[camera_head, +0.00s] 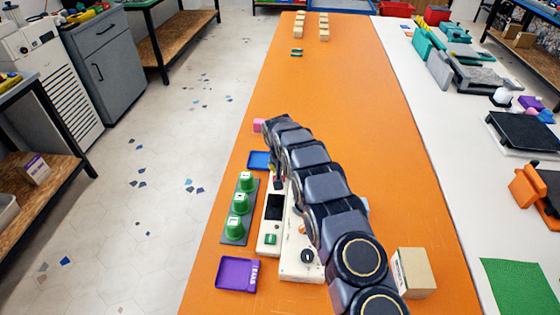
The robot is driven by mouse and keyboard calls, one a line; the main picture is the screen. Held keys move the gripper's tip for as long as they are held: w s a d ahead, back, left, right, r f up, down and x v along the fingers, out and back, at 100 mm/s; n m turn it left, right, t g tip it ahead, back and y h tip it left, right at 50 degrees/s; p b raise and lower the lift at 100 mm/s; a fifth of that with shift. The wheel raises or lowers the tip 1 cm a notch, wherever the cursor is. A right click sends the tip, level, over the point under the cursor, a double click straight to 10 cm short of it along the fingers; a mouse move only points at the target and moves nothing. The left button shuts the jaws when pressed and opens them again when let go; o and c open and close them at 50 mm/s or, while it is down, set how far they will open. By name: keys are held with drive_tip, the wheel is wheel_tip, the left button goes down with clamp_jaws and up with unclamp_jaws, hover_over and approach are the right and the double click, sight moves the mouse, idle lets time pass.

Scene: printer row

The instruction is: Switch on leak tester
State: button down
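A white device that looks like the leak tester stands on the orange table, partly hidden under my arm. Its left part (264,246) has a dark screen (274,206) and a green button or switch (270,239). Its right part (296,267) carries a black round knob (307,256) and a small orange piece (302,229). No label on it is readable. My arm reaches over it from the bottom right. My gripper (279,182) points down near the device's far end, mostly hidden by the arm; its fingers cannot be made out, nor whether it touches anything.
Left of the device are a grey strip with green cups (239,203), a blue tray (259,160) and a purple tray (238,274). A cardboard box (415,272) stands right of my arm. The orange table's middle is clear.

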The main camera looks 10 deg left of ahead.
drive_tip(key=shift+f, duration=0.3)
